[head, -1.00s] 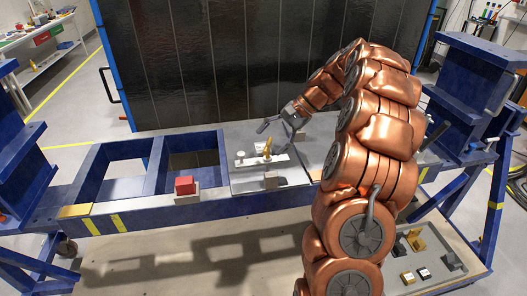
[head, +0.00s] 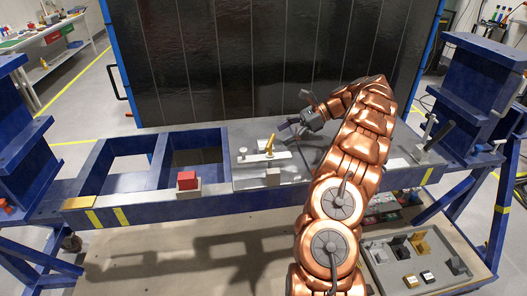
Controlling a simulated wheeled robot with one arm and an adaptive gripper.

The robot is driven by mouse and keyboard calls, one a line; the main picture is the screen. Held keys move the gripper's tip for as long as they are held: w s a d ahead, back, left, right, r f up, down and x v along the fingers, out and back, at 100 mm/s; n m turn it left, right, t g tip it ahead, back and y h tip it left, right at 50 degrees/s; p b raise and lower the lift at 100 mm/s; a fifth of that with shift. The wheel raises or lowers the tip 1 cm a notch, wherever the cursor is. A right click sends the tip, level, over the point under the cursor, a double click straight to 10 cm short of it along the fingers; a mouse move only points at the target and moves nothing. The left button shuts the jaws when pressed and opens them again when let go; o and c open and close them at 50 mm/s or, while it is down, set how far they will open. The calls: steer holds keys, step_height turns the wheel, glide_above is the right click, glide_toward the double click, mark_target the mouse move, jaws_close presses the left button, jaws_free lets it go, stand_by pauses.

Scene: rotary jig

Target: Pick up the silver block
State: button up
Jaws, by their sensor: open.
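A plain silver-grey block (head: 273,176) stands at the front edge of the grey plate on the blue jig. A small block with a pale top (head: 427,276) sits in the grey tray (head: 378,272) at lower right, beside a small gold-topped block (head: 408,280). I cannot tell for sure which is the silver block. My gripper (head: 294,117) is open, its fingers spread, above the back of the plate. It is behind and apart from the grey block, and far from the tray. Nothing shows between its fingers.
A white fixture (head: 252,158) with a gold upright piece (head: 270,144) stands between my gripper and the grey block. A dark panel (head: 270,60) closes off the back. More gold and dark parts lie in the tray.

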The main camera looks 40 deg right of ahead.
mark_target(265, 145)
steer(key=shift+b+x, duration=0.3)
steer(key=shift+x, duration=0.9)
steer(key=shift+a, duration=0.2)
steer(key=shift+p+x, duration=0.55)
steer(key=shift+x, duration=1.85)
steer(key=shift+s, duration=0.2)
steer(key=shift+c, duration=0.4)
steer(key=c, duration=1.2)
